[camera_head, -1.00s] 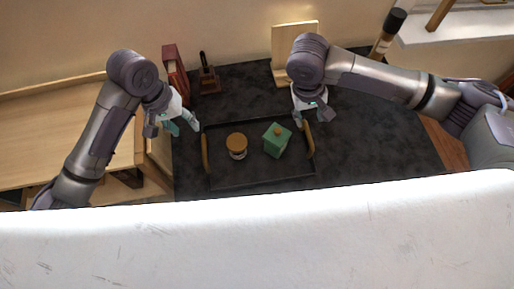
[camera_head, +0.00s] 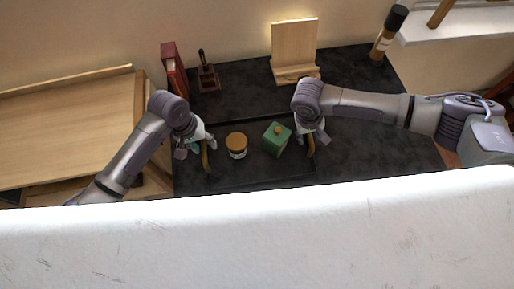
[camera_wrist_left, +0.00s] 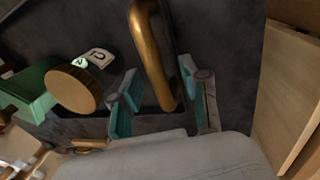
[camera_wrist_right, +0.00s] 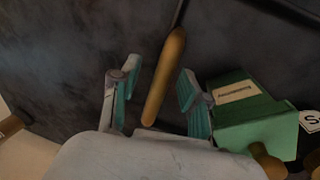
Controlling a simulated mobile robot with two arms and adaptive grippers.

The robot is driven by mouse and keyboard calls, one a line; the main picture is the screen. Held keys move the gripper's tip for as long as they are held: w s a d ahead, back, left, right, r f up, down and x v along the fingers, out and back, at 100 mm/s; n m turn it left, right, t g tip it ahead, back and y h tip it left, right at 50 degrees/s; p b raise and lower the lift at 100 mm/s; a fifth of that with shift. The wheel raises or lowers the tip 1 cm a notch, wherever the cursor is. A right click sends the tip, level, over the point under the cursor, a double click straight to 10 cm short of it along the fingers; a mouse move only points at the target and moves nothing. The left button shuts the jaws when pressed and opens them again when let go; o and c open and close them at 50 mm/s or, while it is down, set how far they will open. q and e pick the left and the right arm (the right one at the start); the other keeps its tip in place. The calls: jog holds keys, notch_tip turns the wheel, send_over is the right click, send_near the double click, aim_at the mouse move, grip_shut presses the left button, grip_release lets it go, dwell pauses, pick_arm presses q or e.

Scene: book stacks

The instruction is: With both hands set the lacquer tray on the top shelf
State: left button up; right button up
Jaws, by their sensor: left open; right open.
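The black lacquer tray (camera_head: 255,175) lies on the dark table, with a brass-coloured handle at each end. A jar with a tan lid (camera_head: 237,142) and a green box with a knob (camera_head: 277,138) stand on it. My left gripper (camera_head: 200,148) is open at the left handle; in the left wrist view the left handle (camera_wrist_left: 152,55) runs between its fingers (camera_wrist_left: 163,102). My right gripper (camera_head: 312,138) is open at the right handle; in the right wrist view the right handle (camera_wrist_right: 165,75) lies between its fingers (camera_wrist_right: 155,100). Contact cannot be told.
A wooden shelf unit (camera_head: 65,125) stands at the left. A red book (camera_head: 173,68), a dark stand (camera_head: 207,77) and a wooden stand (camera_head: 294,50) are at the table's back. A dark-capped bottle (camera_head: 388,35) stands back right. The table's right part is clear.

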pick_arm(q)
jog(key=shift+f, duration=0.15)
jog(key=shift+c, duration=0.4)
pick_arm(e)
jog(key=shift+f, duration=0.15)
jog(key=shift+c, duration=0.4)
pick_arm(q)
grip_shut()
pick_arm(e)
grip_shut()
